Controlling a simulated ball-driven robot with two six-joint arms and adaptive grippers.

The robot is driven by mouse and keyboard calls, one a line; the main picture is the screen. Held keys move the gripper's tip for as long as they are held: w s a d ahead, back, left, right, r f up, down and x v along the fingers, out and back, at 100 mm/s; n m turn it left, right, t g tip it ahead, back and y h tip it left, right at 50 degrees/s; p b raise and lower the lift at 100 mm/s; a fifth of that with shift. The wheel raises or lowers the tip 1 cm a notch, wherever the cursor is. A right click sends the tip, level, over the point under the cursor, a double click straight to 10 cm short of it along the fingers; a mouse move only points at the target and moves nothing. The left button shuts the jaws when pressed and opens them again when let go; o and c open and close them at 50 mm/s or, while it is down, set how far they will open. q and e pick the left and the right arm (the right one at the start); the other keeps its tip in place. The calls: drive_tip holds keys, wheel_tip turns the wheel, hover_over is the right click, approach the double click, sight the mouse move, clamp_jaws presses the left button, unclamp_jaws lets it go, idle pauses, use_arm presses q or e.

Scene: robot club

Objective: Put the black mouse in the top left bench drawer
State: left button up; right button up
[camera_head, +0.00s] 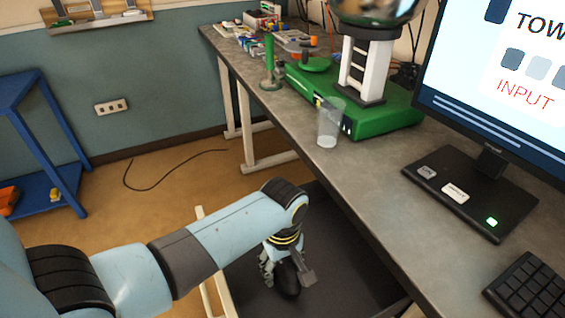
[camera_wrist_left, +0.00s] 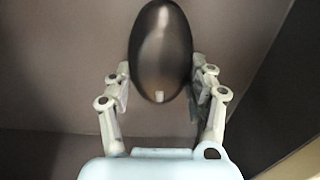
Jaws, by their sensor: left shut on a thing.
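The black mouse (camera_wrist_left: 160,50) is between the two fingers of my left gripper (camera_wrist_left: 160,90) in the left wrist view. In the head view my left gripper (camera_head: 285,272) points down, shut on the mouse (camera_head: 288,282), which shows as a dark rounded shape at the fingertips. Both are over the inside of an open dark drawer (camera_head: 335,225) beside the bench. I cannot tell whether the mouse touches the drawer floor. My right gripper is not in view.
The grey bench (camera_head: 365,170) runs along the drawer's right side. On it stand a clear cup (camera_head: 329,125), a green machine base (camera_head: 385,110), a monitor (camera_head: 500,80) and a keyboard (camera_head: 530,290). A blue shelf (camera_head: 45,150) stands at left. A cable (camera_head: 165,185) lies on the open floor.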

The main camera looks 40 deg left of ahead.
sight(283, 264)
use_arm(q)
drive_tip(key=o, duration=1.2)
drive_tip(key=shift+f, duration=0.1)
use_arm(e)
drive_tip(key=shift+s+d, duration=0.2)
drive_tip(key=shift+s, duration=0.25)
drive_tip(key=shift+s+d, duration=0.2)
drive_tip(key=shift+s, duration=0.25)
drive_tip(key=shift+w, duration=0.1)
use_arm(q)
drive_tip(key=shift+r, duration=0.35)
wheel_tip(283, 264, up, 12)
drive_tip(key=shift+f+p, duration=0.2)
drive_tip(key=shift+p, duration=0.65)
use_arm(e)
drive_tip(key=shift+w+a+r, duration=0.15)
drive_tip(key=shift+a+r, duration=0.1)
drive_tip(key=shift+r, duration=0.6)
